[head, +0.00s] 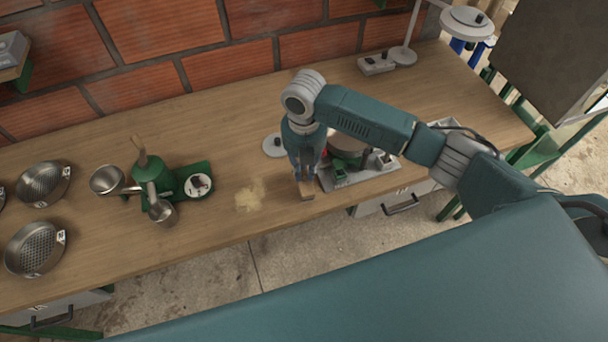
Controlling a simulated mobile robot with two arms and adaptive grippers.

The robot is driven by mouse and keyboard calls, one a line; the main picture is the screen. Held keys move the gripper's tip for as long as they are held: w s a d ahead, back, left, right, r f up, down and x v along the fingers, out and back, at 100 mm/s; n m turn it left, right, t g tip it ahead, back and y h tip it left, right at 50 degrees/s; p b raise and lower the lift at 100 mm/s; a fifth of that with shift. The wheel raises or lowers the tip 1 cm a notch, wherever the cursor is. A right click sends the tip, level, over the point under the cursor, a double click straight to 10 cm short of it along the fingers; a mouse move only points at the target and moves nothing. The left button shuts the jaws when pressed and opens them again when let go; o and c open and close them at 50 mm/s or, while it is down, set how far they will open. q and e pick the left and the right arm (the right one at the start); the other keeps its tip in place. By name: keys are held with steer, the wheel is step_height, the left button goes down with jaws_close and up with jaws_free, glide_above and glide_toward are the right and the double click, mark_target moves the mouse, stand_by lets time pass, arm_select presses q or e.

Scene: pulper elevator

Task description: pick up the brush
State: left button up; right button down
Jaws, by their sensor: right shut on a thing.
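The brush (307,190) is a small brown thing near the front edge of the wooden bench, just below my right gripper. My right gripper (305,178) points down from above and is shut on the brush. Its fingers hide most of the brush, and I cannot tell whether the brush touches the bench. My left gripper is not in view.
A pale powder patch (250,196) lies left of the brush on the bench (230,125). A metal tray (360,177) with equipment stands close on the right. A green grinder-like device (150,172) and round metal sieves (36,249) stand on the left.

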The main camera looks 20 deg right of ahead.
mark_target(304, 173)
step_height(304, 173, up, 17)
steer(key=b, duration=0.2)
steer(key=shift+r+b, duration=0.2)
steer(key=shift+b, duration=0.15)
